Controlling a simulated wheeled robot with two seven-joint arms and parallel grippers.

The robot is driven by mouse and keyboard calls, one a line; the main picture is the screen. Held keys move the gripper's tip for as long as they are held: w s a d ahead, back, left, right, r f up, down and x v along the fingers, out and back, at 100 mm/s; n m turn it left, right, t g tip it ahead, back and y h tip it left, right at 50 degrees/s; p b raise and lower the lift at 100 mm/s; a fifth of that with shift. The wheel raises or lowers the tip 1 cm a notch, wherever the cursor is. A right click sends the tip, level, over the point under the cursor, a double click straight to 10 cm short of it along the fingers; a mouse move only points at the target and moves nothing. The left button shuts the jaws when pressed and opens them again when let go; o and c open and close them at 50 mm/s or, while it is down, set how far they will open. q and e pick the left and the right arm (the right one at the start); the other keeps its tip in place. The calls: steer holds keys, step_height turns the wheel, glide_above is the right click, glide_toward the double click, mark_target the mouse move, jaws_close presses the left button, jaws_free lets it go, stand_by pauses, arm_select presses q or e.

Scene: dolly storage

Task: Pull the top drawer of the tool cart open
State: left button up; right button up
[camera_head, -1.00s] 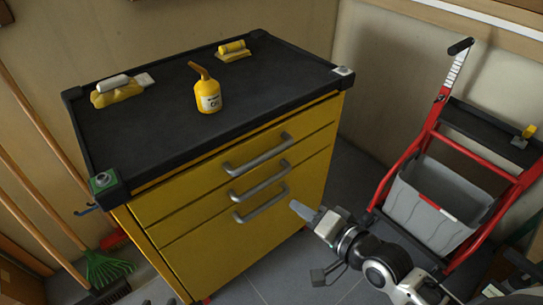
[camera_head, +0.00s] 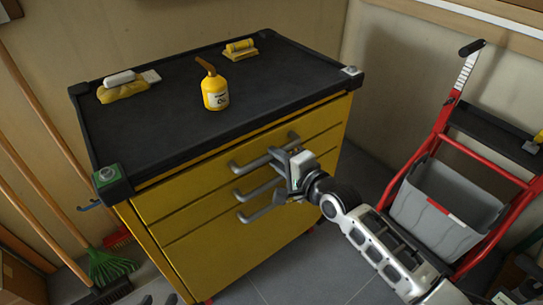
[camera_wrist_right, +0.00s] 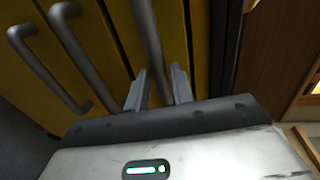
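The yellow tool cart (camera_head: 240,252) has a black top and three drawer fronts with grey bar handles. The top drawer (camera_head: 190,187) looks shut, flush with the cart front. Its handle (camera_head: 247,164) is partly hidden by my right gripper (camera_head: 285,165) at its right end. In the right wrist view the top handle (camera_wrist_right: 148,38) runs between the two fingers of that gripper (camera_wrist_right: 158,88). They stand apart with a gap beside the bar. Only the fingertips of my left gripper (camera_head: 158,299) show at the bottom edge, apart and empty.
A red dolly with a grey crate (camera_head: 440,215) stands right of my right arm. Brooms lean at the left. Floor in front of the cart is clear.

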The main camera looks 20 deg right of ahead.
steer(key=shift+x, duration=1.3)
jaws_close()
steer(key=shift+f, duration=0.1)
